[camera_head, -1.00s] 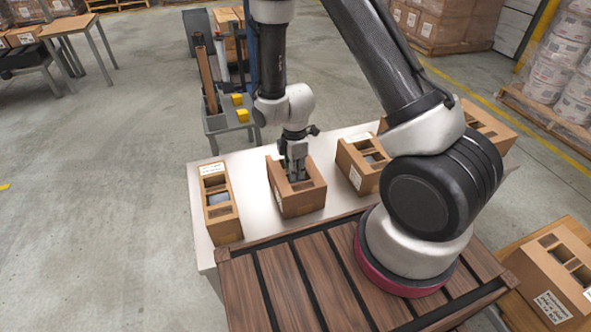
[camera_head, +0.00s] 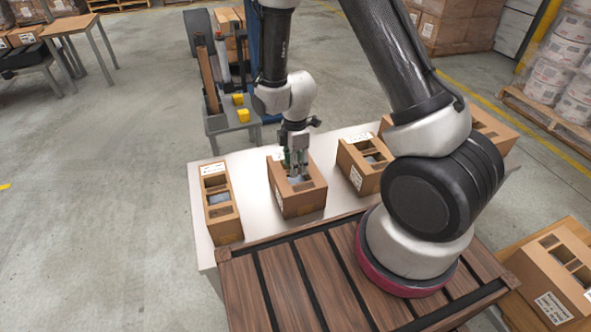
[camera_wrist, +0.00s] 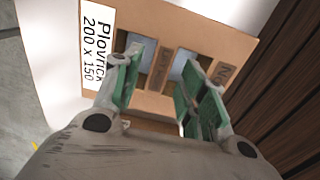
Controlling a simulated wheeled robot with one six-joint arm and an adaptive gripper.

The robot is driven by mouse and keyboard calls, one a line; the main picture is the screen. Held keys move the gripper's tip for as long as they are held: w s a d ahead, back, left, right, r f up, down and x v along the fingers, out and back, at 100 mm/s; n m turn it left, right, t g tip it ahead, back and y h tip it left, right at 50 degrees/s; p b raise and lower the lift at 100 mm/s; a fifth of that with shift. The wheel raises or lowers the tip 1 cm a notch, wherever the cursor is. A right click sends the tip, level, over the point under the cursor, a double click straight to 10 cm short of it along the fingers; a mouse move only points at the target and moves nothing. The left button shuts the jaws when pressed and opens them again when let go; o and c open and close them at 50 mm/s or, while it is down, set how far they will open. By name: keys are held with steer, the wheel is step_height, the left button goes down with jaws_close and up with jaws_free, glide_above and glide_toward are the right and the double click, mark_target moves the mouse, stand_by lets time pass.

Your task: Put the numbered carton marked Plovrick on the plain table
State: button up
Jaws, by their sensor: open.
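The Plovrick carton (camera_head: 312,204) is a brown box with openings in its top. It stands upright on a white-topped table (camera_head: 262,232), between two similar cartons. In the wrist view the carton (camera_wrist: 222,45) shows a white label reading "Plovrick 200 x 150". My gripper (camera_head: 297,172) is over the carton's top, pointing down. In the wrist view the open green-padded fingers of my gripper (camera_wrist: 165,88) are apart, on either side of a strip between openings. Whether they touch the carton is unclear. A wooden-topped table (camera_head: 68,24) stands far left; whether it is the plain table is unclear.
Other cartons stand left (camera_head: 222,212) and right (camera_head: 357,165) of it, with another partly behind my arm. A grey stand with yellow blocks (camera_head: 242,115) is behind the white-topped table. Another carton (camera_head: 552,280) sits at the lower right. The floor at left is clear.

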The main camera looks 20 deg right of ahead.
steer(key=s+d+r+m+t, duration=0.1)
steer(key=d+r+m, duration=0.1)
steer(key=r, duration=0.8)
steer(key=s+d+r+m, duration=0.1)
steer(key=d+r+m, duration=0.15)
steer(key=r, duration=0.65)
steer(key=s+d+r+m+t, duration=0.1)
steer(key=s+d+r+m, duration=0.3)
steer(key=s+r+m, duration=0.2)
steer(key=s+d+r+m+t, duration=0.2)
steer(key=s+d+r+m, duration=0.3)
steer(key=s+r, duration=0.6)
steer(key=shift+d+m, duration=0.3)
steer(key=shift+m, duration=0.95)
